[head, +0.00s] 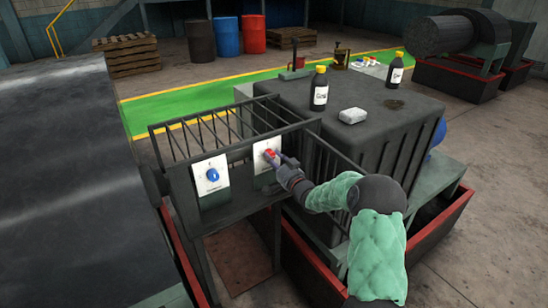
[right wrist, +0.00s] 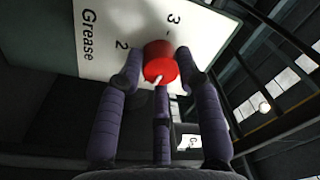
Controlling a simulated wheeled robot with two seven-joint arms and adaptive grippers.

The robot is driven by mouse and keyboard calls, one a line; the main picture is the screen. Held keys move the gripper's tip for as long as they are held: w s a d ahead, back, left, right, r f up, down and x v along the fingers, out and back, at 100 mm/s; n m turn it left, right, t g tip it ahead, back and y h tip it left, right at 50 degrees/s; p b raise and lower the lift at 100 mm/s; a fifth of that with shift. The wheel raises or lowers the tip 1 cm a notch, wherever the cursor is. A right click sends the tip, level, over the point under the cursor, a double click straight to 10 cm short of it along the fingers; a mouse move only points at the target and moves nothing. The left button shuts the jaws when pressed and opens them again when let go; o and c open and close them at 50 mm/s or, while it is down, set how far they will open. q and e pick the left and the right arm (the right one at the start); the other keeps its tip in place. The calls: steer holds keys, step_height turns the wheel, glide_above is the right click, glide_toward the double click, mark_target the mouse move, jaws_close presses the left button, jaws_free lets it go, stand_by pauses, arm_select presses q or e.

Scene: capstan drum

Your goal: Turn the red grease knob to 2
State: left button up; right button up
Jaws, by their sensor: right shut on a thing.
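The red grease knob (head: 270,154) sits on a white plate (head: 262,163) on the dark metal frame. In the right wrist view the red knob (right wrist: 160,61) is between the fingers of my right gripper (right wrist: 158,76), which is shut on it. The plate (right wrist: 100,25) there reads "Grease", with a 2 left of the knob and a 3 above it. A white mark on the knob's side points down and slightly left in that view, away from both numbers. The plate's part behind the knob and fingers is hidden. My left gripper is not in view.
A second white plate with a blue knob (head: 212,175) is left of the red one. Barred railings (head: 225,130) rise behind the plates. On the dark machine housing stand two dark bottles with yellow caps (head: 320,88) and a pale block (head: 352,116).

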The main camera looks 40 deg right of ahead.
steer(key=shift+a+f+m+g+h+p, duration=0.2)
steer(key=shift+m+p, duration=0.75)
steer(key=shift+m, duration=2)
steer(key=shift+a+r+m+g+h+p, duration=0.2)
steer(key=shift+m+p, duration=0.8)
steer(key=shift+m, duration=1.9)
steer(key=shift+d+f+m+g+h+p, duration=0.2)
steer(key=shift+m+p, duration=0.75)
steer(key=shift+m, duration=2)
steer(key=shift+a+r, duration=0.1)
steer(key=shift+a, duration=0.05)
steer(key=o, duration=1.1)
steer(key=shift+c, duration=0.2)
steer(key=shift+o, duration=0.4)
steer(key=shift+w+r, duration=0.1)
steer(key=shift+r, duration=0.1)
